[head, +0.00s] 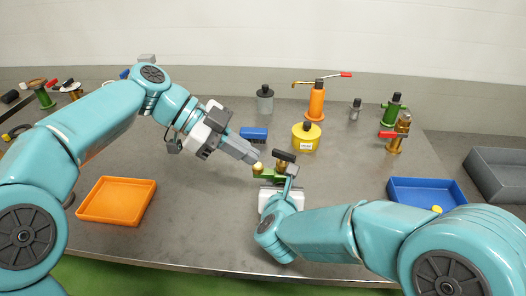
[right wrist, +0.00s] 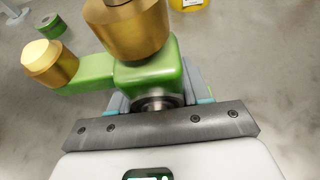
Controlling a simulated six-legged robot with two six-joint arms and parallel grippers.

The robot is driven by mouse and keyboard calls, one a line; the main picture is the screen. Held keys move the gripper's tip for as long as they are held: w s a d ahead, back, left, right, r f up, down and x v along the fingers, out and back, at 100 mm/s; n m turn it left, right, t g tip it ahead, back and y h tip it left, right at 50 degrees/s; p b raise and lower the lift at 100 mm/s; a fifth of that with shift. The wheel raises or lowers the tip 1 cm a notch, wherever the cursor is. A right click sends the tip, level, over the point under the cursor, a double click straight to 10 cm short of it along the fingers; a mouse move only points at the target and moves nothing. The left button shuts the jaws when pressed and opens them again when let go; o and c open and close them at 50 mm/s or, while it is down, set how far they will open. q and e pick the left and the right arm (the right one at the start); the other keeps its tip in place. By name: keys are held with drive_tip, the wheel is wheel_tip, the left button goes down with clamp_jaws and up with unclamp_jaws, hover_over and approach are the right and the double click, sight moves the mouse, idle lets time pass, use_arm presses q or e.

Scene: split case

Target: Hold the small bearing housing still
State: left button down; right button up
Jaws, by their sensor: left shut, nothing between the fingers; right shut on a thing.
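The small bearing housing (head: 268,175) is a green body with brass parts, near the middle of the table in the head view. In the right wrist view its green block (right wrist: 150,85) sits between my right fingers, with a brass cylinder (right wrist: 130,28) on top and a brass knob (right wrist: 50,62) on a side arm. My right gripper (head: 283,184) is shut on it; the fingers are partly hidden. My left gripper (head: 254,157) is shut and empty, its tips close to the brass knob. I cannot tell whether they touch it.
Behind stand a yellow pot (head: 305,140), a blue block (head: 254,134) and an orange valve body (head: 316,103). An orange tray (head: 117,201) lies at left, a blue tray (head: 425,190) at right. The table between the orange tray and my right gripper is clear.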

sight(273, 150)
drive_tip(key=shift+f, duration=0.15)
use_arm(q)
drive_tip(key=s+a+r+t+y, duration=0.3)
drive_tip(key=s+r+t+y, duration=0.1)
drive_tip(key=r, duration=0.1)
drive_tip(key=shift+m, duration=0.3)
drive_tip(key=shift+w+d+f, duration=1.75)
drive_tip(key=shift+f, duration=0.2)
drive_tip(key=shift+w+d+f, duration=1.7)
drive_tip(key=shift+d+f, duration=0.05)
drive_tip(key=shift+f, duration=0.2)
drive_tip(key=w+m+g, duration=0.1)
drive_tip(key=m, duration=0.1)
drive_tip(key=w+m+g, duration=0.1)
drive_tip(key=m, duration=0.1)
drive_tip(key=shift+w+h, duration=0.15)
drive_tip(key=shift+h, duration=0.15)
drive_tip(key=shift+w, duration=0.1)
drive_tip(key=shift+d, duration=0.1)
use_arm(e)
drive_tip(key=shift+a, duration=0.1)
